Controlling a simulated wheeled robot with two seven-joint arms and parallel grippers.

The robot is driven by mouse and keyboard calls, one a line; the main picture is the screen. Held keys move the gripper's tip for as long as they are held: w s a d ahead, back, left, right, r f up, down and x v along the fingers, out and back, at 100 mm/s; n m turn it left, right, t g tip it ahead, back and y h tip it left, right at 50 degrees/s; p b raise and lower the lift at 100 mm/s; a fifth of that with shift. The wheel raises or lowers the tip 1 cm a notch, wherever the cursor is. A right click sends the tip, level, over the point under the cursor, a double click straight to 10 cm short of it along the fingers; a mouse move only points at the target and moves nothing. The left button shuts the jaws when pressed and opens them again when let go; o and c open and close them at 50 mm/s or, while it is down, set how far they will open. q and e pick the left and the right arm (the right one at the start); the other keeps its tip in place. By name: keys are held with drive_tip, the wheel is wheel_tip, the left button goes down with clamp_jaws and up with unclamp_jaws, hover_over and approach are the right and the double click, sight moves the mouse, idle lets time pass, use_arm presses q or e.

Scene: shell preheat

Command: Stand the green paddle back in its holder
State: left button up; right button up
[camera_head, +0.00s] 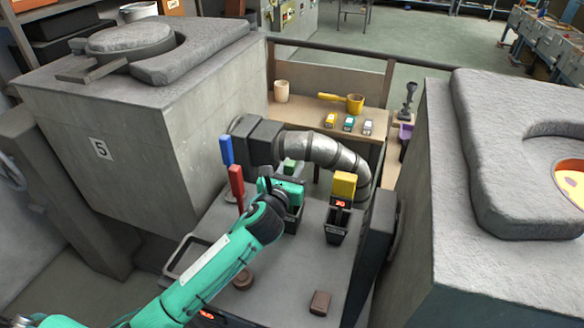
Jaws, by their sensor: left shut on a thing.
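My left arm reaches in from the lower left, and its teal gripper (288,190) is over the middle of the grey bench. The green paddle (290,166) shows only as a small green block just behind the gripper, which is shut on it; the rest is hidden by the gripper. A dark holder (293,220) shows partly below the gripper; I cannot tell whether the paddle is inside it. The yellow paddle (344,184) stands upright in a dark holder (337,225) with a red display. My right gripper is not in view.
A red paddle (236,182) and a blue paddle (227,150) stand left of the gripper. A silver duct (322,150) curves behind. Large grey furnaces (170,140) flank the bench.

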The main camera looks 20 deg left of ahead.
use_arm(q)
drive_tip(key=shift+f, duration=0.1)
drive_tip(key=o, duration=1)
drive_tip(key=s+b, duration=0.1)
drive_tip(key=s, duration=1.1)
drive_tip(key=shift+a+b, duration=0.2)
drive_tip(key=shift+b, duration=0.2)
